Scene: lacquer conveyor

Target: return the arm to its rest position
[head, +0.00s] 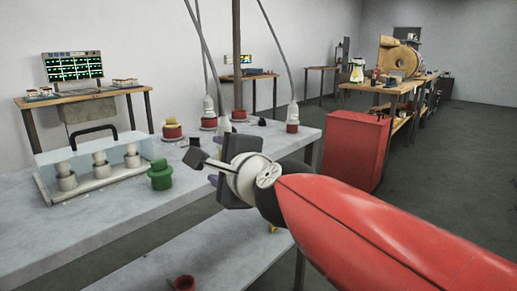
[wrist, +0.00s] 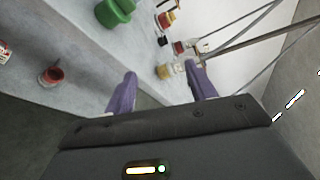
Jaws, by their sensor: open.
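My red arm (head: 370,230) reaches in from the lower right in the head view, held out over the grey table. My gripper (head: 207,163) is at its end, near the table's right part. In the wrist view my gripper (wrist: 160,86) shows two purple fingers spread apart with nothing held between them. A green container (head: 160,176) stands on the table left of my gripper, apart from it; it also shows at the top of the wrist view (wrist: 114,12).
A clear-sided tray (head: 45,185) with several white cups is on the grey table (head: 120,215). Red-based containers (head: 172,130) stand at its back under hanging hoses. A red cabinet (head: 355,150) stands behind my arm. Open floor (head: 455,165) lies at the right.

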